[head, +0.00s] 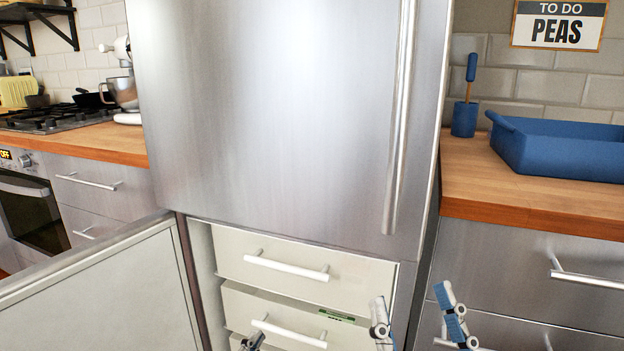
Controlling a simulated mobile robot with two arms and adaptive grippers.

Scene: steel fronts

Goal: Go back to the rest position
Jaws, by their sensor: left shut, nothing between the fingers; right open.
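My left gripper (254,341) shows only as a dark tip at the bottom edge, in front of the lower freezer drawers; it is shut and empty. My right gripper (418,322) is at the bottom, right of the left one. Its two fingers stand wide apart with nothing between them, in front of the right edge of the fridge and the steel drawers. Most of both arms is out of view.
The upper steel fridge door (270,110) is shut. The lower freezer door (105,295) stands open to the left, exposing white drawers (300,275). A wooden counter (530,200) with a blue tray (565,150) is at right; a stove (55,118) is at left.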

